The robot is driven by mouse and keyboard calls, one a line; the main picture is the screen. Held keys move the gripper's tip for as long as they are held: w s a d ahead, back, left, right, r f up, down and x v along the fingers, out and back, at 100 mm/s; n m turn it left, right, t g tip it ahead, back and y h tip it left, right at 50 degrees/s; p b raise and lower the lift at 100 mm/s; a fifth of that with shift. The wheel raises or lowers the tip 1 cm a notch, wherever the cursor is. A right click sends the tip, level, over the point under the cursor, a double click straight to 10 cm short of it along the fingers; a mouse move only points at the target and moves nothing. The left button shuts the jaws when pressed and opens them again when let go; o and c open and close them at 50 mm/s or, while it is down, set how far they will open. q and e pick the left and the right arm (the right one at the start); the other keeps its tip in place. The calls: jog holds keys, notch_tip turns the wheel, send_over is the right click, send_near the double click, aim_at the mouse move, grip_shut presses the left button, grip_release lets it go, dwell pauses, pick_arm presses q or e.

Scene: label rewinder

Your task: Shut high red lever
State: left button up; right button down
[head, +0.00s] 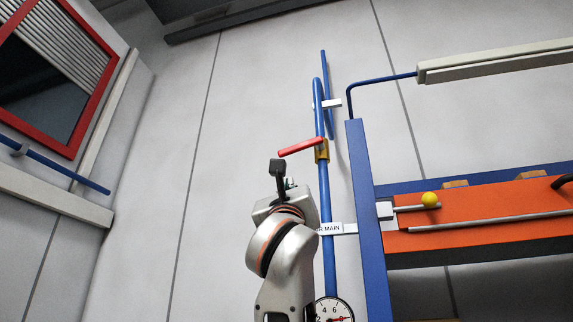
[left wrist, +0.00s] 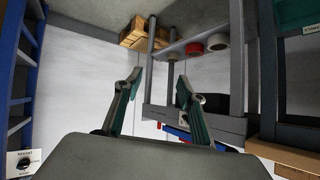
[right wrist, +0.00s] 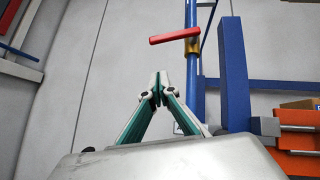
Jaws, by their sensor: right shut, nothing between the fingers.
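The red lever (head: 300,146) sits on a brass valve body (head: 321,151) on a vertical blue pipe (head: 324,190). Its handle sticks out to the left of the pipe, nearly across it and slightly tilted. In the right wrist view the red lever (right wrist: 174,36) is above my right gripper (right wrist: 158,82), whose fingers are shut and empty, with a gap between them and the lever. In the head view my right gripper (head: 279,175) is just below the lever's left end, apart from it. My left gripper (left wrist: 155,80) is open and empty, away from the valve.
A label ending in "R MAIN" (head: 330,228) and a pressure gauge (head: 334,310) are on the pipe below. A blue frame post (head: 369,220) and an orange machine part (head: 490,215) stand to the right. Bare wall lies left of the lever. Shelving with tape rolls (left wrist: 218,42) shows in the left wrist view.

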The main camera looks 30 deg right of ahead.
aim_at(302, 150)
pick_arm(q)
jog(key=a+r+p, duration=0.1)
jog(key=p, duration=0.1)
jog(key=s+a+r+p, duration=0.1)
jog(key=p, duration=0.2)
jog(key=shift+s+a+r+g+y, duration=0.1)
jog(key=shift+s+a+g+y, duration=0.05)
jog(key=shift+s+g+y, duration=0.2)
pick_arm(e)
jog(key=s+a+r+x, duration=0.1)
jog(key=r+x, duration=0.1)
jog(key=x, duration=1)
jog(key=shift+w+a, duration=0.15)
jog(key=shift+a, duration=0.05)
jog(key=shift+r, duration=0.1)
pick_arm(q)
jog(key=shift+w, duration=0.1)
